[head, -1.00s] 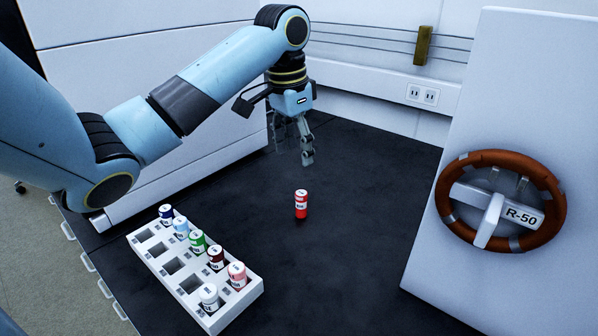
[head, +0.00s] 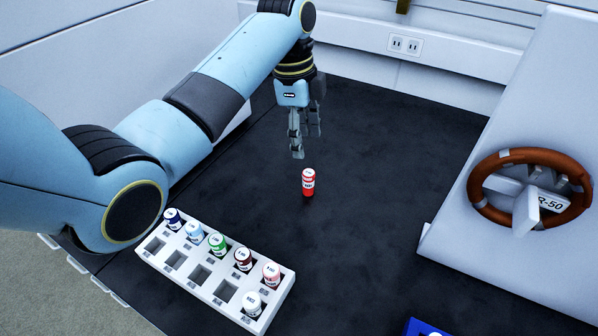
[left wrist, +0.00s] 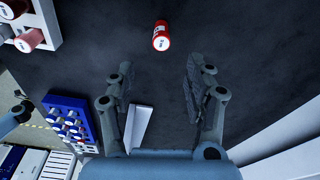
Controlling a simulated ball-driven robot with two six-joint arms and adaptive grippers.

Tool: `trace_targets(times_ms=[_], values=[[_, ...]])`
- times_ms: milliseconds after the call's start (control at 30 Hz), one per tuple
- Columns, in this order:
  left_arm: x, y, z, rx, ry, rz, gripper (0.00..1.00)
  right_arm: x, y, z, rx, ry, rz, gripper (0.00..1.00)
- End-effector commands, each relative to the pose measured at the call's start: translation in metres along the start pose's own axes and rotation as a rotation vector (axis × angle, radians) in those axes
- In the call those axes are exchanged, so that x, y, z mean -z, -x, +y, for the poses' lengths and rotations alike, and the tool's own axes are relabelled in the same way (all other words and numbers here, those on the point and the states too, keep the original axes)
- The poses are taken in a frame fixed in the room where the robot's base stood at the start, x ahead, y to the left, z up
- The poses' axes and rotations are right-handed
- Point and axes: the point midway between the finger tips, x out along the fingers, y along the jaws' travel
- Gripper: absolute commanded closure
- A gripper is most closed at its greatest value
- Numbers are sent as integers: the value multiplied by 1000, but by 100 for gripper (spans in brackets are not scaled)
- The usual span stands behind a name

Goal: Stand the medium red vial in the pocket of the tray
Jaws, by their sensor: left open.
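The red vial (head: 308,182) with a white label and white cap stands upright alone on the dark bench top. In the left wrist view the red vial (left wrist: 161,36) shows beyond the fingertips, in line with the gap between them. My left gripper (head: 304,146) is open and empty, pointing down above and just behind the vial, not touching it. Its two fingers (left wrist: 160,78) are spread in the wrist view. The white tray (head: 200,278) lies at the lower left with several capped vials in its far row and one white vial (head: 253,303) in its near row. Several near-row pockets are empty.
A white panel with a brown handwheel (head: 529,193) stands at the right. A blue rack (left wrist: 70,122) with several vials shows in the wrist view; a blue corner (head: 424,327) shows at the head view's bottom edge. The bench between tray and panel is mostly clear.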

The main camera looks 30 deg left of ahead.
Motion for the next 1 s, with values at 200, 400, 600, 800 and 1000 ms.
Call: trace_targets(times_ms=[200, 400, 600, 800, 1000], values=[[-1, -39, 1, -4, 3, -2, 47, -1, -5, 20, -23, 10, -1, 60], [-1, -55, 0, -2, 2, -2, 47, -1, -6, 4, -5, 2, -1, 60], [2, -87, -1, -4, 3, -2, 47, -2, -9, -4, 4, -2, -2, 60], [2, -102, -1, -1, 3, -3, 47, -2, -11, -1, 0, 0, -3, 60], [2, -102, -2, -1, 3, -3, 48, -2, -10, 5, -6, 3, -3, 60]])
